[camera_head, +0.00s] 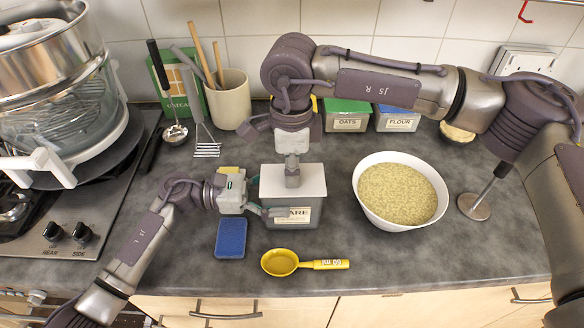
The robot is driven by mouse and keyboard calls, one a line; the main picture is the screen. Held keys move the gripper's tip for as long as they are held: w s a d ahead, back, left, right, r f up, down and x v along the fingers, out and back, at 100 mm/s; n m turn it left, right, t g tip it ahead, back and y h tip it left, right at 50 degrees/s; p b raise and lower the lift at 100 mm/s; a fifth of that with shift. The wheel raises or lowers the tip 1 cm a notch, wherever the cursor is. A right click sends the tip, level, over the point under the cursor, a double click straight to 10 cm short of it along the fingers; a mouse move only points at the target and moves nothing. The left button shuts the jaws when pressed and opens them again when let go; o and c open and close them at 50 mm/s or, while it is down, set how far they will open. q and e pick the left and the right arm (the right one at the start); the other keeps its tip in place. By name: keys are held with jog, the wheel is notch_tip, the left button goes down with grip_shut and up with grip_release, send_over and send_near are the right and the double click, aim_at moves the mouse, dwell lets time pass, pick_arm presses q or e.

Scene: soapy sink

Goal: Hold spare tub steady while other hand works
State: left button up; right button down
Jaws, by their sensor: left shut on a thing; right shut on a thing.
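The spare tub (306,222) is a grey box on the worktop, with a label of which "ARE" is readable. A white lid (312,172) covers its top. My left gripper (268,210) is at the tub's left side, shut on its wall; its fingers hide part of the label and the near left corner. My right gripper (292,176) points straight down from above and is shut on the middle of the lid, where its fingers hide any knob. The lid looks seated on the tub; a small gap cannot be ruled out.
A white bowl of grain (398,190) stands to the right. A yellow scoop (282,262) lies in front, and a blue sponge (231,238) lies front left. Behind are the oats tub (347,115), flour tub (397,121) and utensil crock (230,98). The front right worktop is clear.

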jog(key=shift+r, duration=0.15)
jog(key=shift+r, duration=0.9)
jog(key=shift+r, duration=2.05)
pick_arm(q)
jog(key=o, duration=1.6)
